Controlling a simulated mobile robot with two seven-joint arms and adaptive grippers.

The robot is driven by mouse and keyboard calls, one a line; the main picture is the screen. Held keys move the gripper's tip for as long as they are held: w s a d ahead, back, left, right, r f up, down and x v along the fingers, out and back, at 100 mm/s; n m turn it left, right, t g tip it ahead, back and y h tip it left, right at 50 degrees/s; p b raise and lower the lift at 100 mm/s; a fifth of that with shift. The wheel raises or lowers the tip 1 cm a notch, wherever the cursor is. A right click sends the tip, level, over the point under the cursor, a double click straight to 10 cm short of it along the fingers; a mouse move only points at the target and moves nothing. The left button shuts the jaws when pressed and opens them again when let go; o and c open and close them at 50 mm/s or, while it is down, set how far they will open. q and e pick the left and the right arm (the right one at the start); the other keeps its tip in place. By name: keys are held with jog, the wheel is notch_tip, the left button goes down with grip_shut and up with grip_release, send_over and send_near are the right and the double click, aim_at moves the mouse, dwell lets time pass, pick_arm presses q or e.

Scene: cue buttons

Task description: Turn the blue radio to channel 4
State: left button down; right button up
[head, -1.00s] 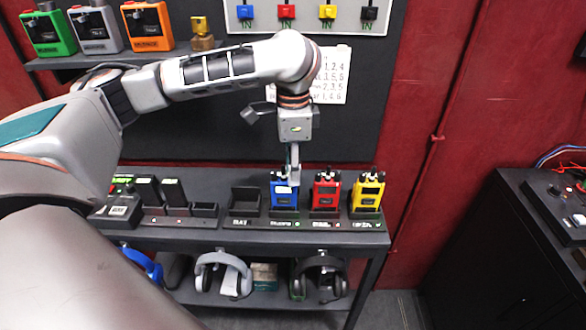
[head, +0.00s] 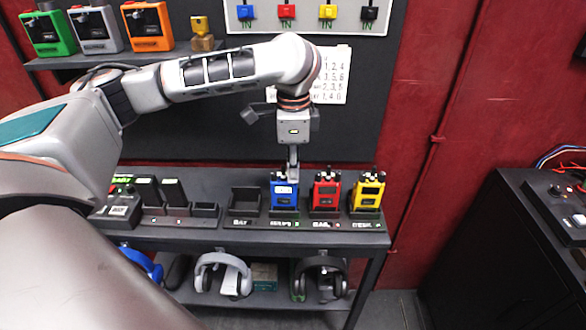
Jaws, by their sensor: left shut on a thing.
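The blue radio (head: 284,194) stands upright in a charging slot on the dark bench, left of the red radio (head: 325,192) and the yellow radio (head: 368,192). A small light display shows on its front, too small to read. My left gripper (head: 293,172) points straight down at the top of the blue radio. Its fingers are shut on a knob on top of the radio, and the fingers hide the knob. My right gripper is not in view.
An empty slot (head: 244,202) is left of the blue radio. Batteries in chargers (head: 172,191) stand further left. A paper with numbers (head: 331,76) is on the wall behind my arm. A black cabinet (head: 525,235) stands at right.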

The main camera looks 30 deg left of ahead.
pick_arm(q)
jog(key=shift+m, duration=2.2)
jog(key=c, duration=2.1)
grip_release()
notch_tip(320, 180, up, 12)
jog(key=shift+s, duration=0.15)
